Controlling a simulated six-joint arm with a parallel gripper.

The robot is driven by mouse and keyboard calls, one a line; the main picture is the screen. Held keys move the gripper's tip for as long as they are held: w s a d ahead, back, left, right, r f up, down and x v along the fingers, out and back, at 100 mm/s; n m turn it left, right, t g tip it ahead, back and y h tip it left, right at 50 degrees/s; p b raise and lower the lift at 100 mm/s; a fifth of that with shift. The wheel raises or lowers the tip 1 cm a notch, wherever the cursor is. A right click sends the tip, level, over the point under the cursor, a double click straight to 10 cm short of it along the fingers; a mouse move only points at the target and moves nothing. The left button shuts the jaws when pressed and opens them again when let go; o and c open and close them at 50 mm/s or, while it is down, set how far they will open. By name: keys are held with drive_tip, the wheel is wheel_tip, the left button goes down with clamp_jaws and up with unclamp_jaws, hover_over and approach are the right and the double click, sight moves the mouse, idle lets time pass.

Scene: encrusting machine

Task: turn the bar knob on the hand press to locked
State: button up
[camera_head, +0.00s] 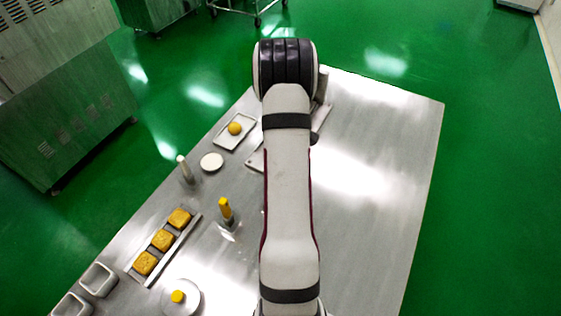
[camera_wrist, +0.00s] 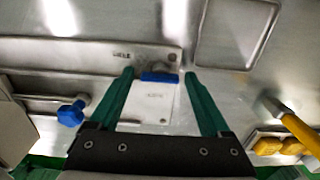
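In the wrist view, a blue bar-shaped knob (camera_wrist: 159,77) sits on a pale plate (camera_wrist: 155,103) with small dark markings. The bar lies roughly crosswise in the picture. My gripper (camera_wrist: 160,73) has two green fingers spread wide, one on each side of the bar. A gap shows between each fingertip and the bar; I cannot tell the height above it. In the head view my own arm covers most of the press area and hides the knob and gripper.
A second blue knob (camera_wrist: 71,113) on a rod is left of my fingers. A yellow-handled tool (camera_wrist: 297,127) and yellow blocks (camera_wrist: 268,146) are at the right. In the head view, a tray of yellow blocks (camera_head: 191,224) lies left of my arm; the table's right side (camera_head: 385,170) is clear.

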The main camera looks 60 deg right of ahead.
drive_tip(key=c, duration=1.2)
drive_tip(key=shift+o, duration=0.2)
drive_tip(key=m, duration=0.4)
drive_tip(key=shift+m, duration=0.4)
drive_tip(key=m, duration=0.9)
drive_tip(key=shift+m, duration=2.1)
